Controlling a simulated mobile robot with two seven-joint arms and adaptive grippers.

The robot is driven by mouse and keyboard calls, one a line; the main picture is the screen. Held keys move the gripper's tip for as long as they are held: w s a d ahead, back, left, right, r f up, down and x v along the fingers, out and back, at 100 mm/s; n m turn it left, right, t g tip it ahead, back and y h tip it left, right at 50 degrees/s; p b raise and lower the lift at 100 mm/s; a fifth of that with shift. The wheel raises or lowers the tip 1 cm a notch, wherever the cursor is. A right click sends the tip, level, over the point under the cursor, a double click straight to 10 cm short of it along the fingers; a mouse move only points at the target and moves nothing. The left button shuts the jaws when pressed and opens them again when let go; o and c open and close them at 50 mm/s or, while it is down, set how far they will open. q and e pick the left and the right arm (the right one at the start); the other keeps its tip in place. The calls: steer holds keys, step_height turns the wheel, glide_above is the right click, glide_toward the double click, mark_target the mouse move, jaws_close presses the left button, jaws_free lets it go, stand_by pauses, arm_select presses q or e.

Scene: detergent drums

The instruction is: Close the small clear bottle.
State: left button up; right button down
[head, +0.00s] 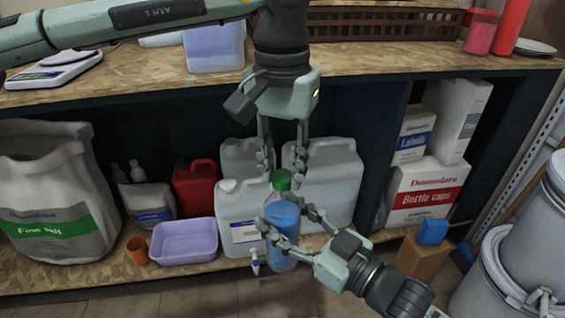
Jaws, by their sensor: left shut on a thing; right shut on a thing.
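The small clear bottle (282,222), holding blue liquid, stands upright in the lower middle of the head view. A green cap (281,180) is at its top; I cannot tell whether it is seated or just above the neck. My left gripper (281,172) comes down from above and is shut on the green cap, one finger on each side. My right gripper (284,216) reaches in from the lower right and is shut on the bottle's body. The bottle's neck is mostly hidden by the cap and fingers.
Large pale jugs (239,208) stand close behind the bottle on the lower shelf. A lilac tub (184,241) and a red canister (196,186) are to the left. Cartons (425,192) and grey drums (538,216) are to the right. The upper shelf edge (365,70) crosses behind my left gripper.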

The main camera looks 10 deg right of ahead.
arm_select(q)
steer(key=m, duration=0.9)
steer(key=shift+m, duration=0.3)
steer(key=o, duration=0.7)
steer(key=shift+r, duration=0.1)
steer(key=shift+r, duration=2.15)
steer(key=shift+c, duration=0.6)
